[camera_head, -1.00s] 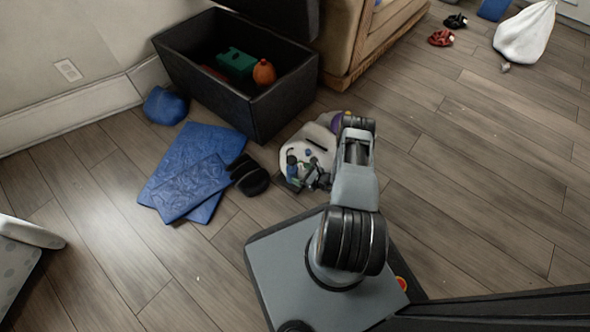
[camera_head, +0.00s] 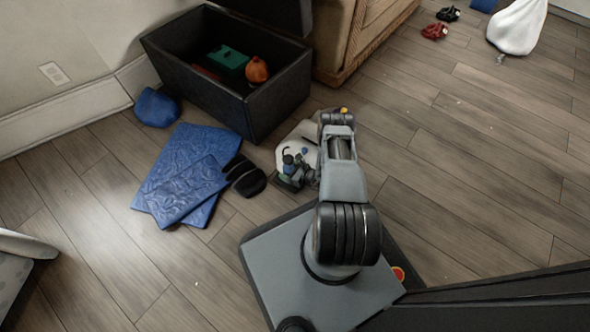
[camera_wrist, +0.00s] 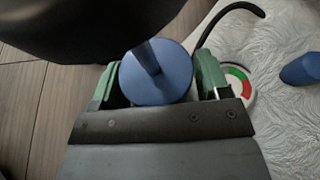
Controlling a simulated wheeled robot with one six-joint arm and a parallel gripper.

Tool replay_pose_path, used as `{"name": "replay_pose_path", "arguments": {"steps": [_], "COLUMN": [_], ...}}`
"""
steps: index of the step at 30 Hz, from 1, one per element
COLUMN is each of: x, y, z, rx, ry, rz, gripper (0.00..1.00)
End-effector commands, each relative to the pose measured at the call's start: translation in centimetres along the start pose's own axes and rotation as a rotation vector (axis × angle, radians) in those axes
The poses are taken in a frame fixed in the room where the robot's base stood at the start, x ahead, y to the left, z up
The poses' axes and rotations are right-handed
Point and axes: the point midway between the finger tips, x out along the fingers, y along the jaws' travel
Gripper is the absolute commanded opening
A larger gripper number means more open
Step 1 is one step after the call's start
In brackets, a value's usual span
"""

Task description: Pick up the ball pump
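A blue round piece with a dark blue shaft (camera_wrist: 158,78), which looks like part of the ball pump, sits between the green fingers of my gripper (camera_wrist: 158,84) in the wrist view. The fingers stand wide apart, one on each side of it. A narrow gap shows at the right finger; contact at the left is unclear. A gauge with red and green marks (camera_wrist: 238,84) and a black hose (camera_wrist: 243,8) lie beside the right finger.
A pale, rough-textured item (camera_wrist: 285,40) lies under the gauge, with another blue piece (camera_wrist: 300,69) on it. A dark shape (camera_wrist: 85,25) fills the wrist view's upper left. Blue folded mats (camera_head: 185,180), a black item (camera_head: 245,177) and an open black box (camera_head: 235,110) are nearby.

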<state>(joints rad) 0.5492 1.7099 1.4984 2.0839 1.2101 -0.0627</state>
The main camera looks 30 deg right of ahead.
Motion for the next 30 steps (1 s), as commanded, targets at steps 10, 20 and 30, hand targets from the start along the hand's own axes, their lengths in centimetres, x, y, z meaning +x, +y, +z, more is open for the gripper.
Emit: {"name": "replay_pose_path", "arguments": {"steps": [10,20,30], "x": [-0.11,-0.19,-0.18], "y": [-0.09,-0.15,-0.41], "z": [-0.04,-0.09,0.26], "rx": [0.001,0.002,-0.005], "ry": [0.000,0.000,-0.007], "rz": [-0.002,-0.004,-0.007], "gripper": [0.36,0.04,0.00]}}
